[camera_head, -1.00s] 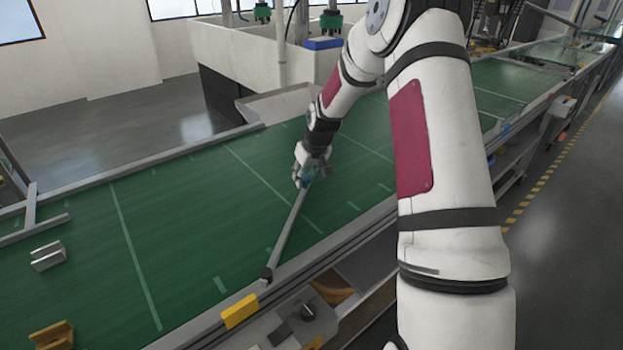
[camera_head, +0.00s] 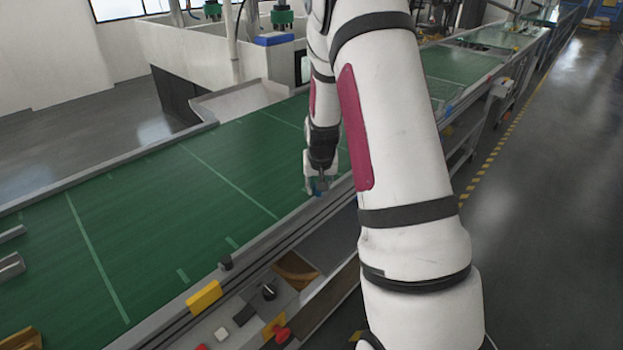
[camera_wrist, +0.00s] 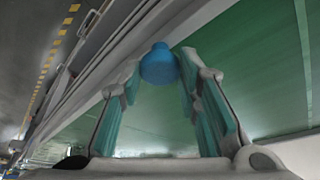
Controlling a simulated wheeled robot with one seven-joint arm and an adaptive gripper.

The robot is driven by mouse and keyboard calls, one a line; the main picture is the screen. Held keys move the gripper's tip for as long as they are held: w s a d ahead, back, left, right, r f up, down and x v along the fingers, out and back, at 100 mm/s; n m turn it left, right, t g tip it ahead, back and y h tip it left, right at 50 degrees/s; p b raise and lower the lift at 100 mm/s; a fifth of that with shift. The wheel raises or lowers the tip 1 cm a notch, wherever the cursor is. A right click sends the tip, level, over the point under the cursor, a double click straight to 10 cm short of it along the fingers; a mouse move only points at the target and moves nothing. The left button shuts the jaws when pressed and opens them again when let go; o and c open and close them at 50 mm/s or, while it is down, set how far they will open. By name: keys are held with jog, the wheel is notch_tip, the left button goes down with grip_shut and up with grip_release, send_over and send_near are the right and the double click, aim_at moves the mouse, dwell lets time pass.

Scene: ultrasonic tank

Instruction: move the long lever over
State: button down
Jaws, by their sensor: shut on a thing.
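The long lever's dark pivot (camera_head: 225,262) stands on the near rail of the green conveyor. The grey bar is hard to tell from the grey rail in the head view and appears to lie along it. My gripper (camera_head: 318,188) is at the rail, up and to the right of the pivot, shut on the lever's blue knob. The blue knob (camera_wrist: 160,65) shows in the wrist view between the teal finger pads. My arm and gripper hide part of the rail around the grip.
The green conveyor (camera_head: 150,215) is clear in its middle, with metal blocks at its left edge. A yellow block (camera_head: 204,297), a black dial (camera_head: 269,291) and a red button (camera_head: 282,335) sit along the near side. A blue box (camera_head: 275,39) stands at the back.

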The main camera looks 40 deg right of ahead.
jog(key=shift+s+f, duration=0.1)
jog(key=shift+s, duration=0.25)
jog(key=c, duration=1.2)
grip_release()
jog(key=shift+s, duration=0.1)
jog(key=shift+r, duration=0.4)
jog(key=v, duration=1.1)
jog(key=shift+a+r, duration=0.1)
jog(key=shift+r, duration=0.05)
